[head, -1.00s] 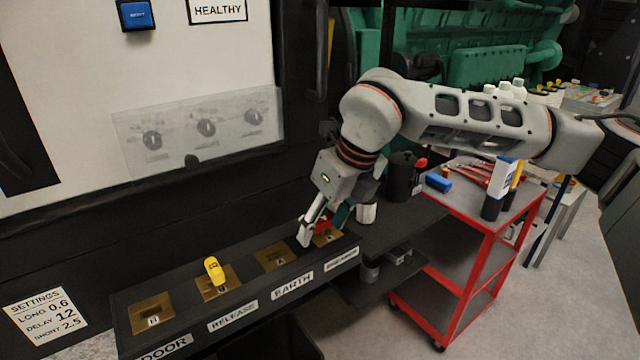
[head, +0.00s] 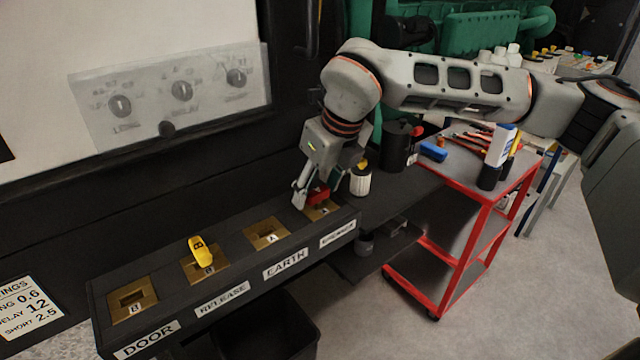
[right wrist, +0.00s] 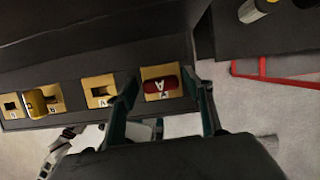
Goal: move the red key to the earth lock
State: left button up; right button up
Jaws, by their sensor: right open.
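The red key (head: 319,194) sits in the rightmost brass lock of the black key box (head: 222,275). It also shows in the right wrist view (right wrist: 160,84), marked A. My right gripper (head: 319,190) is open over that lock. In the right wrist view its two fingers (right wrist: 165,98) stand on either side of the red key, with gaps between. The earth lock (head: 267,234), one place to the left above the EARTH label, has an empty slot and shows an A (right wrist: 98,91). My left gripper is out of view.
A yellow key (head: 201,250) stands in the release lock. The door lock (head: 132,298) is empty. A white-and-black container (head: 360,179) and a dark canister (head: 398,146) stand just right of my right gripper. A red trolley (head: 462,243) is farther right.

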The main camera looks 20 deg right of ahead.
aim_at(317, 189)
jog(key=shift+c, duration=0.2)
jog(key=c, duration=1)
jog(key=shift+c, duration=0.2)
jog(key=shift+r, duration=0.15)
jog(key=shift+r+p, duration=0.35)
jog(key=shift+r, duration=0.05)
jog(key=shift+r+p, duration=1.05)
jog(key=shift+r, duration=0.95)
